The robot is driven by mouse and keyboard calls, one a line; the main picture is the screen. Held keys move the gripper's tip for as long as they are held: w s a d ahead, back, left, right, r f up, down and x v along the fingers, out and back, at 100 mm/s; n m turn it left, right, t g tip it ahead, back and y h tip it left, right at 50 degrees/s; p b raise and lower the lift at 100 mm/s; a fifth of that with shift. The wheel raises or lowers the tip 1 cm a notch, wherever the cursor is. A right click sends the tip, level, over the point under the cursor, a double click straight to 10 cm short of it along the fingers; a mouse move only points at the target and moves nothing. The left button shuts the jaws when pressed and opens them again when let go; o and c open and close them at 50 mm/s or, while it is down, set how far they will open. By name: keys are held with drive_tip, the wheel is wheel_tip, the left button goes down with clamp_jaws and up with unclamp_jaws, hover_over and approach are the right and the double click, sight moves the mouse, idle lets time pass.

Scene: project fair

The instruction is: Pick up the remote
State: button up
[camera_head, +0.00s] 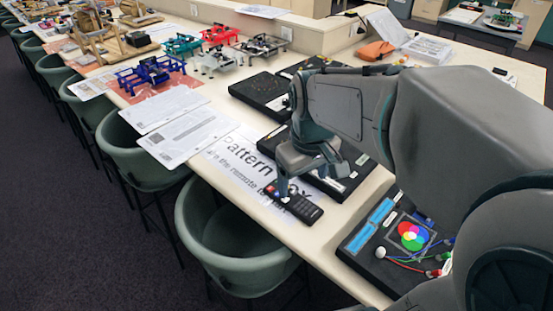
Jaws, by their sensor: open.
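A black remote (300,207) with small buttons lies on the table near its front edge, at the lower end of a printed paper sign. My gripper (284,196) points down at the remote's left end, with its fingertips close to it. Whether the fingers touch the remote or hover just above it, I cannot tell. The jaws are open. The gripper hides part of the remote's left end and part of the sign.
The paper sign (225,163) lies under and left of the remote. Black boxes (262,92) stand behind my gripper. A black panel with coloured circles (411,236) is at the lower right. Green chairs (225,240) line the table's front edge. White sheets (188,137) lie to the left.

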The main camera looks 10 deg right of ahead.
sight(292, 198)
drive_tip(key=w+n+g, duration=0.1)
drive_tip(key=w+n, duration=0.2)
drive_tip(key=w, duration=0.4)
wheel_tip(292, 198, down, 14)
drive_tip(key=shift+r+p, duration=0.15)
drive_tip(key=shift+p, duration=0.15)
drive_tip(key=c, duration=1.1)
